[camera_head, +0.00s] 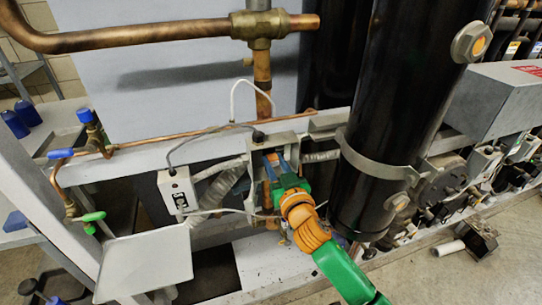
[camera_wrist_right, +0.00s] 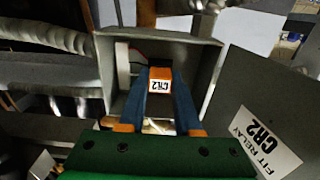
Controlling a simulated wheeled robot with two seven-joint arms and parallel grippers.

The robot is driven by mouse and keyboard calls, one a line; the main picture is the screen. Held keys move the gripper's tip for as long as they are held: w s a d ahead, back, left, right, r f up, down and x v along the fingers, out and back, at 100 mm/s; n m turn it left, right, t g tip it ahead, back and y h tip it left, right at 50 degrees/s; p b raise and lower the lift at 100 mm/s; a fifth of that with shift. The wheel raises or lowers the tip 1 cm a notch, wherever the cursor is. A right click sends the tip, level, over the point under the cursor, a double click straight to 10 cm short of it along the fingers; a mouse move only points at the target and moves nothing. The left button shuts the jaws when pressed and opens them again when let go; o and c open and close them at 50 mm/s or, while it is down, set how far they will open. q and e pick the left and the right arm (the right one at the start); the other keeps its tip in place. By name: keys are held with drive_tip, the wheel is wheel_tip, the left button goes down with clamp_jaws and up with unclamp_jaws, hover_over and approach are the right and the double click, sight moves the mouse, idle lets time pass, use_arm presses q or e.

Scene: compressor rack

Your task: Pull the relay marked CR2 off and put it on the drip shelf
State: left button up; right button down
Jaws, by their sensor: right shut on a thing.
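In the wrist view the relay (camera_wrist_right: 159,79) is a small orange block with a white CR2 label, inside an open grey box (camera_wrist_right: 207,72). The blue fingers of my right gripper (camera_wrist_right: 160,88) are shut on its two sides. I cannot tell whether it is still seated. In the head view my right gripper (camera_head: 272,160) reaches into the same box (camera_head: 290,138), and the fingers and arm mostly hide the relay. The drip shelf (camera_head: 145,262) is a flat, empty pale grey tray at lower left. My left gripper is not in view.
A white box (camera_head: 178,190) with cables stands left of the open box; a panel (camera_wrist_right: 262,125) reading FIT RELAY CR2 shows in the wrist view. A black cylinder (camera_head: 385,100) stands close on the right. Conduit and thin cables run around the box.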

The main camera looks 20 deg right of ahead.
sight(275, 163)
drive_tip(key=shift+s+d+r+p, duration=0.1)
drive_tip(key=shift+s+p, duration=0.6)
drive_tip(key=shift+s, duration=1.9)
